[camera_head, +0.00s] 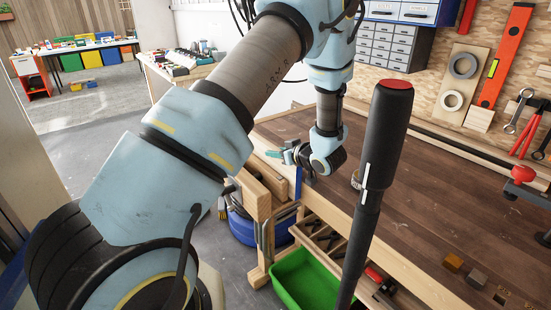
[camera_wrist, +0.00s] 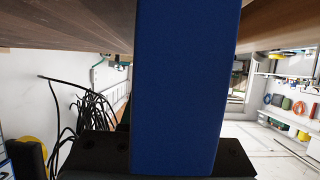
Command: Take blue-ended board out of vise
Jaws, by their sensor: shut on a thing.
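The blue end of the board (camera_head: 298,182) shows as a narrow upright strip at the workbench's left edge in the head view. In the wrist view the blue face (camera_wrist: 182,90) fills the middle from top to bottom. My gripper (camera_head: 305,172) is shut on this blue end. Its dark body (camera_wrist: 100,155) lies across the bottom of the wrist view, and the fingertips are hidden. The wooden vise (camera_head: 258,190) is at the bench's left end, beside the board. My arm partly hides it, and I cannot tell whether the board is still between its jaws.
The workbench top (camera_head: 430,190) is mostly clear. A dark upright post with a red top (camera_head: 375,150) stands in front of it. A green bin (camera_head: 305,280) and open drawer (camera_head: 325,240) are below. A red-handled clamp (camera_head: 523,175) and small blocks (camera_head: 453,262) are at right.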

